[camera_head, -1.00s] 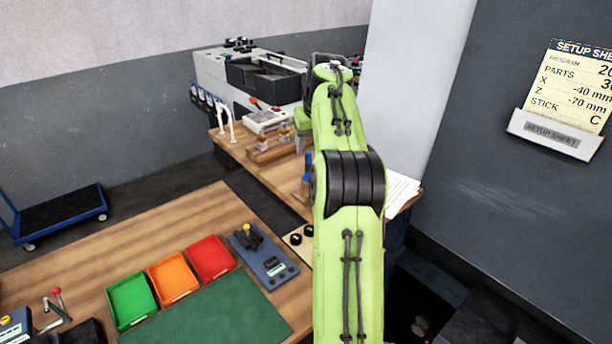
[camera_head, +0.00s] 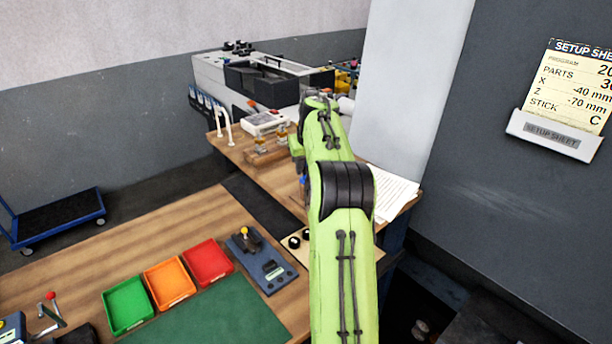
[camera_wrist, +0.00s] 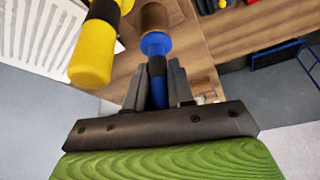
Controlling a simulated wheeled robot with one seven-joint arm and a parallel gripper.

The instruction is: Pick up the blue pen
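A blue, black-banded upright piece, which I take as the blue pen (camera_wrist: 156,44), shows in the wrist view between the two fingers of my gripper (camera_wrist: 158,78). A brown round end shows beyond its blue collar. The fingers lie close along both sides of its dark part; whether they press on it I cannot tell. In the head view a bit of blue (camera_head: 303,182) shows at the left edge of my arm, and my gripper is hidden behind the arm.
A yellow handle with a black band (camera_wrist: 93,55) stands close left of my gripper. White paper (camera_head: 394,192) lies on the right of the bench. Green (camera_head: 128,305), orange (camera_head: 170,283) and red (camera_head: 209,261) trays sit nearer. A lathe (camera_head: 250,75) stands behind.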

